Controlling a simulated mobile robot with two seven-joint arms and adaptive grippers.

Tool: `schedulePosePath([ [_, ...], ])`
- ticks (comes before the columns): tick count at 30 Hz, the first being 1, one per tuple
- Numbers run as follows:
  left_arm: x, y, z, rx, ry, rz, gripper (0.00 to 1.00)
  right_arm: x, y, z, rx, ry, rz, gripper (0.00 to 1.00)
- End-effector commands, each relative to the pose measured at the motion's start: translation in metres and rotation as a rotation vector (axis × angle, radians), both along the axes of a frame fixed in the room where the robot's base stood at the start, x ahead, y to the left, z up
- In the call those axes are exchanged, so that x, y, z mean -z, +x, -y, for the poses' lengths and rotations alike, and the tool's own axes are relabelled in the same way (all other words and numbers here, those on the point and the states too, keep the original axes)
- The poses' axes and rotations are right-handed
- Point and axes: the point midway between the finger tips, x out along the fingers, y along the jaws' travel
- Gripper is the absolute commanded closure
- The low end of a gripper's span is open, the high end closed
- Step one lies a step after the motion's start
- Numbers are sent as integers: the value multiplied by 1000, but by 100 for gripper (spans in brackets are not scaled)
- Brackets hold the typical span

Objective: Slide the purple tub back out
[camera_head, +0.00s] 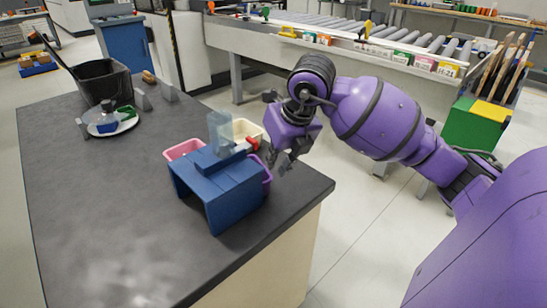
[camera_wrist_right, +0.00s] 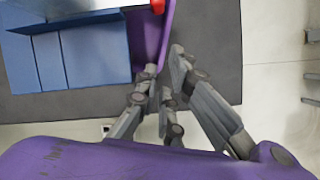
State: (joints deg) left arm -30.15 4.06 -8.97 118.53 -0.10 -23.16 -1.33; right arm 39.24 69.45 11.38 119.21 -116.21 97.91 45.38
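The purple tub (camera_head: 266,174) sits at the right side of the blue bridge-shaped block (camera_head: 222,190), which hides most of it. In the right wrist view the tub (camera_wrist_right: 148,38) shows as a purple rim and wall beside the blue block (camera_wrist_right: 85,62). My right gripper (camera_head: 282,163) is just right of the tub, fingers pointing down. In the wrist view its fingertips (camera_wrist_right: 163,63) are apart, at the near end of the tub's rim; whether they touch it I cannot tell. My left gripper is not in view.
A pink tub (camera_head: 183,149) and a cream tub (camera_head: 247,130) stand behind the block, with a clear upright panel (camera_head: 221,132) between. A black bin (camera_head: 103,82) and a white plate (camera_head: 112,125) are at the back left. The table's right edge (camera_head: 325,192) is close to my right gripper.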

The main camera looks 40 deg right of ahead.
Motion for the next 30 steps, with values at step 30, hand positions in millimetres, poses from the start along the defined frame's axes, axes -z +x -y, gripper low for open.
schedulePosePath([
  [30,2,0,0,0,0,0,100,72,31,1,0,1,1,92],
])
